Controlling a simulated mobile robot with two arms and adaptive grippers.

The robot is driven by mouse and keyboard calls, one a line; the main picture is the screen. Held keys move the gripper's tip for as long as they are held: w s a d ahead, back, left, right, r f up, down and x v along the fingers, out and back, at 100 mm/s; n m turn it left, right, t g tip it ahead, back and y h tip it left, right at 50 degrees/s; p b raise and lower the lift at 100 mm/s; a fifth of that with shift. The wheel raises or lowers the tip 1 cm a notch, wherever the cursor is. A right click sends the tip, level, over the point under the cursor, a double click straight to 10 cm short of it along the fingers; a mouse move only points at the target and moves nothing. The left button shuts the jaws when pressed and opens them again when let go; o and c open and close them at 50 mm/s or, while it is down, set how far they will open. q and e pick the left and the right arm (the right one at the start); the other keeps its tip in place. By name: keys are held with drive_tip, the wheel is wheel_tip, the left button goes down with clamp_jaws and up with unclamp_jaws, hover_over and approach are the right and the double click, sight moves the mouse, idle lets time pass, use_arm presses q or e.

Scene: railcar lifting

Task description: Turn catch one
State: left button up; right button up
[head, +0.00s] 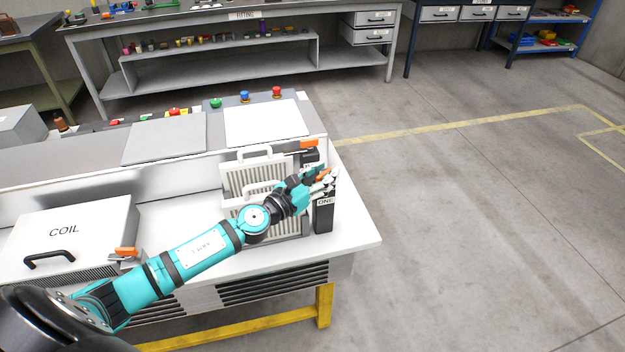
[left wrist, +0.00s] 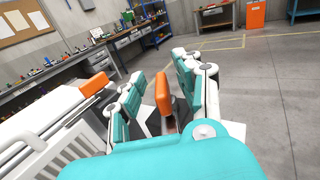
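Catch one is an orange lever (left wrist: 163,95) on a dark post (head: 324,216) labelled "ONE", at the right end of the white bench. My left gripper (head: 322,181) is at the top of this post and partly hides the lever in the head view. In the left wrist view my left gripper (left wrist: 160,90) is open, with a teal-and-white finger on each side of the lever. Gaps show between the fingers and the lever, so it does not look clamped. My right gripper is in neither view.
A second orange catch (head: 309,144) stands just behind, and a third (head: 126,252) is beside the COIL box (head: 75,230). A grey ribbed unit with handles (head: 252,160) is close left of my gripper. The floor (head: 470,220) to the right is clear.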

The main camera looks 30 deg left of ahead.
use_arm(q)
drive_tip(key=v, duration=1.1)
drive_tip(key=shift+s, duration=0.4)
drive_tip(key=shift+a, duration=0.1)
drive_tip(key=shift+f, duration=0.1)
drive_tip(key=shift+c, duration=1.2)
drive_tip(key=s+d+f+n, duration=0.1)
drive_tip(key=n, duration=0.2)
drive_tip(key=s+d+n+y, duration=0.1)
drive_tip(key=d+n, duration=0.1)
drive_tip(key=n, duration=0.1)
drive_tip(key=s+d+f+n, duration=0.1)
drive_tip(key=n, duration=0.2)
drive_tip(key=shift+d+f+t, duration=0.3)
drive_tip(key=shift+d, duration=0.1)
clamp_jaws()
drive_tip(key=s+d+n+y, duration=0.3)
drive_tip(key=d+n+y, duration=0.1)
drive_tip(key=n, duration=0.8)
drive_tip(key=w+a+f+p, duration=0.1)
drive_tip(key=w+a+p, duration=0.2)
drive_tip(key=w, duration=0.7)
drive_tip(key=shift+w+h, duration=0.4)
